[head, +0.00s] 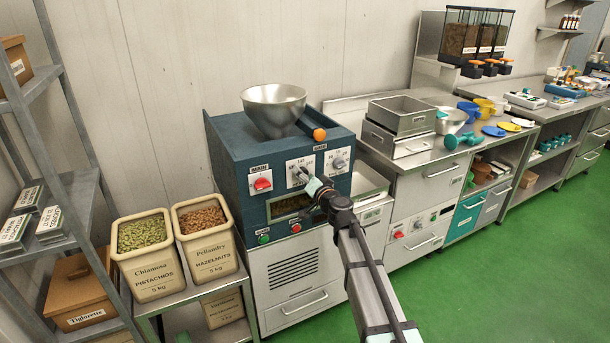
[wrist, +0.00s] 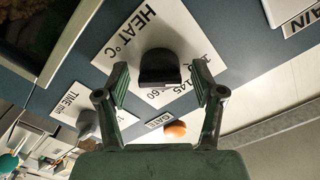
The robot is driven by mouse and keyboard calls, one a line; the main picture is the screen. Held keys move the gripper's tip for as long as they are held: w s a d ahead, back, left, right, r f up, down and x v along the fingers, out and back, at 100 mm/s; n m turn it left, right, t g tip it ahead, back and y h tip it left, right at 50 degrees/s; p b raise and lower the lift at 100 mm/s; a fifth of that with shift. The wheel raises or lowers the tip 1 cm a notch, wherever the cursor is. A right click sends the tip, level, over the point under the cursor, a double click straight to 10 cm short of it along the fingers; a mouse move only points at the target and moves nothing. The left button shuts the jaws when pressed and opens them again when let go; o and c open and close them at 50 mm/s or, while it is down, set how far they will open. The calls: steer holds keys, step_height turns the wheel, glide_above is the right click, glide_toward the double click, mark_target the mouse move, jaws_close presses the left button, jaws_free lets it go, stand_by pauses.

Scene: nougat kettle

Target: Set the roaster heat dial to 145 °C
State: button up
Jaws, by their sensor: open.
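The blue roaster (head: 228,160) stands at the middle of the head view, with a steel hopper on top. Its white heat plate (head: 295,167) is on the front panel, and my gripper (head: 316,187) is close in front of it, partly covering the dial. In the wrist view, the plate (wrist: 115,52) reads HEAT °C, with 145 and 160 legible. The black heat dial (wrist: 160,68) sits between the two spread fingers of my open gripper (wrist: 160,80), with gaps on both sides. I cannot tell which number the dial points to.
The time plate with its dial (head: 338,161) is right of the heat plate; the red main switch (head: 262,184) is left. The orange gate knob (head: 319,134) is above. Green and red buttons sit below. Nut bins (head: 156,280) stand at left; a steel counter is at right.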

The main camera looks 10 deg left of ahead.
steer(key=c, duration=1.1)
steer(key=shift+c, duration=0.2)
steer(key=shift+m+b, duration=0.5)
steer(key=shift+f+m+b, duration=0.15)
steer(key=shift+m+b, duration=0.35)
steer(key=shift+m, duration=0.1)
steer(key=shift+m+b, duration=0.7)
steer(key=shift+m, duration=0.5)
steer(key=m+b, duration=0.1)
steer(key=m, duration=0.4)
steer(key=shift+w, duration=0.1)
